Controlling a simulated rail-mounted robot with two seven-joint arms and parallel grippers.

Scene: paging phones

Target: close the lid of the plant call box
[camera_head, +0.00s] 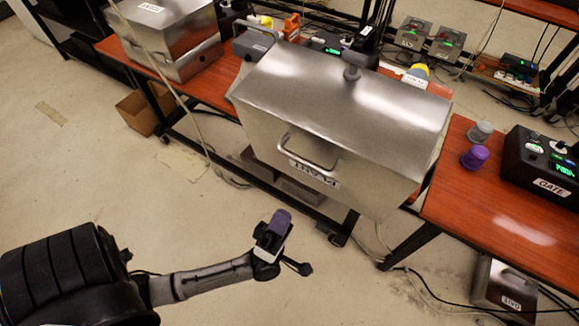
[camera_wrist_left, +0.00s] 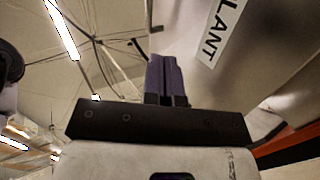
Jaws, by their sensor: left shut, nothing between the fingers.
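The plant call box (camera_head: 345,95) is a large brushed-metal box on the red table. A broad metal panel with a bar handle (camera_head: 308,150) faces me and overhangs the table's front edge. Its PLANT label (camera_head: 314,173) looks upside down in the head view. The label also shows in the wrist view (camera_wrist_left: 215,35). I cannot see into the box or tell the lid's exact angle. My left gripper (camera_head: 279,222), with purple fingers (camera_wrist_left: 163,76), is shut and empty. It is in front of and below the panel, apart from it. My right gripper is out of view.
Another metal box (camera_head: 165,35) stands at the left. A black GATE unit (camera_head: 543,160) and a purple knob-like piece (camera_head: 474,157) are on the right table (camera_head: 500,220). A cardboard box (camera_head: 143,112) and cables lie on the floor. The floor around my left arm is clear.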

